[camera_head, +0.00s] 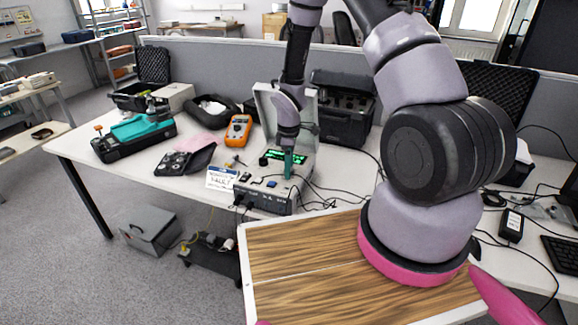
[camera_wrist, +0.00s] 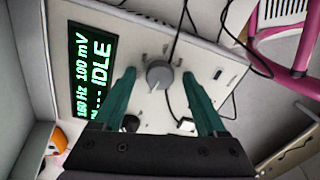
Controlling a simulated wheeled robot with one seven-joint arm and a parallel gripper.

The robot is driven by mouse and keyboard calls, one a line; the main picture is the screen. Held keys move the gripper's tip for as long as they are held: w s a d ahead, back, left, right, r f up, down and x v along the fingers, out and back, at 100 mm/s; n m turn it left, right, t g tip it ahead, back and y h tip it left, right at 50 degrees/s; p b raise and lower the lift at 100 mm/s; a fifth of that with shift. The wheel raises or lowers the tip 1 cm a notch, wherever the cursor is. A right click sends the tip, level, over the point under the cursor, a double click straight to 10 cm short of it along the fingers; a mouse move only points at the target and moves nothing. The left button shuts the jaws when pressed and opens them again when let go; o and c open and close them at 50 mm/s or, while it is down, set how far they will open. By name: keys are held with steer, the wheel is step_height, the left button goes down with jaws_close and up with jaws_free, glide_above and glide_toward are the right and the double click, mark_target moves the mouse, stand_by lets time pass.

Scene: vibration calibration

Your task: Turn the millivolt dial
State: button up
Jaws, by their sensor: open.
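The calibrator is a grey box (camera_head: 262,199) with an open lid on the white table. Its green display (camera_wrist: 92,70) reads 160 Hz, 100 mV and IDLE in the wrist view. A grey round dial (camera_wrist: 159,75) with small marks around it sits on the panel. My gripper (camera_wrist: 158,76) has teal fingers pointing down at the panel, one on each side of the dial, with gaps between. Whether the fingertips are level with the dial I cannot tell. In the head view my gripper (camera_head: 288,164) is over the panel and the dial is hidden.
A black knob (camera_wrist: 131,123) and a cable end lie near the fingers. A thin black cable (camera_wrist: 177,35) passes close to the dial. An orange multimeter (camera_head: 238,130), a white label card (camera_head: 222,178) and a black case (camera_head: 344,108) stand around the calibrator.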

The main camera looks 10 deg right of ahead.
jaws_close()
steer(key=m, duration=0.5)
steer(key=shift+m, duration=0.3)
steer(key=m, duration=0.4)
steer(key=shift+m, duration=0.4)
stand_by(0.3)
jaws_free()
